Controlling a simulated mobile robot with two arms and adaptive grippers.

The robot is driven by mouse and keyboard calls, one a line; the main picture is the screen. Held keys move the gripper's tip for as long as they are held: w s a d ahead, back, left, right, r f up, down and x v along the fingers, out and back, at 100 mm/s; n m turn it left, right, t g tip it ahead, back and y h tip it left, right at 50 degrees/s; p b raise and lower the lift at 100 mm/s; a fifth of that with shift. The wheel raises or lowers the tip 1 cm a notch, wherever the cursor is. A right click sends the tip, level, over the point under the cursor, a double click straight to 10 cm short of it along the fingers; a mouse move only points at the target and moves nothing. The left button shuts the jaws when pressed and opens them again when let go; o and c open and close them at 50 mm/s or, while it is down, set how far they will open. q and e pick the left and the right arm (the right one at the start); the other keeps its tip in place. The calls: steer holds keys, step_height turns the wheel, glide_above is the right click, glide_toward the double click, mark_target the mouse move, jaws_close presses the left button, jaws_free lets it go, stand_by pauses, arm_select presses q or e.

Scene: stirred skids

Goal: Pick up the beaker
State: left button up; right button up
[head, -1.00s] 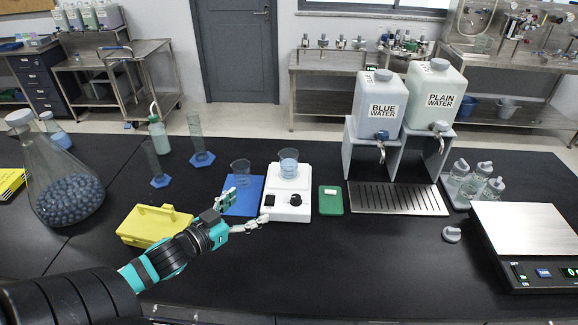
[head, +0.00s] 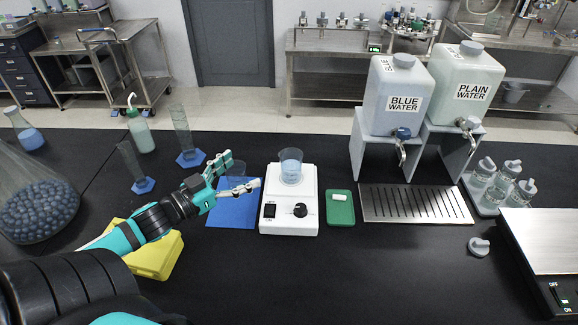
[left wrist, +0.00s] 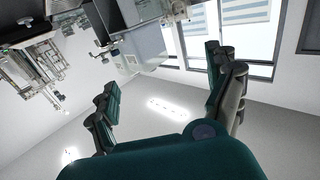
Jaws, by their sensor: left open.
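One clear beaker (head: 290,168) with a little bluish liquid stands upright on the white stirrer (head: 288,222). A second clear beaker (head: 238,169) shows behind my left gripper, partly hidden by its fingers, by the far part of the blue mat (head: 232,213). My left gripper (head: 243,170) is open and empty, its fingers pointing right, left of the stirrer. Whether it touches the second beaker cannot be told. In the left wrist view the open fingers (left wrist: 163,75) frame only room background, with no beaker between them. My right gripper is not in view.
A green tray (head: 340,214) with a white bar lies right of the stirrer. Two graduated cylinders (head: 181,130) and a wash bottle (head: 139,131) stand behind the arm. A yellow case (head: 155,262) lies near it. The front middle bench is clear.

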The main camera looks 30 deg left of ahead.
arm_select(q)
step_height(320, 180, down, 6)
steer(key=b, duration=0.5)
steer(key=p, duration=0.2)
glide_toward(299, 152)
steer(key=shift+w+d+r, duration=0.15)
steer(key=shift+w+d, duration=0.15)
steer(key=shift+w, duration=0.2)
steer(key=shift+w+d, duration=0.15)
steer(key=shift+w, duration=0.3)
steer(key=x, duration=0.1)
steer(key=p+x, duration=0.1)
steer(key=x, duration=0.2)
steer(key=shift+w+a+p, duration=0.25)
steer(key=shift+w+p, duration=0.05)
steer(key=shift+w+d, duration=0.15)
steer(key=shift+w, duration=0.25)
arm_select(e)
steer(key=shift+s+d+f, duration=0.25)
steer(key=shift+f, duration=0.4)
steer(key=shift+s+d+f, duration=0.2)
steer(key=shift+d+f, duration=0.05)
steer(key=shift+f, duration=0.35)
arm_select(q)
steer(key=shift+s, duration=0.1)
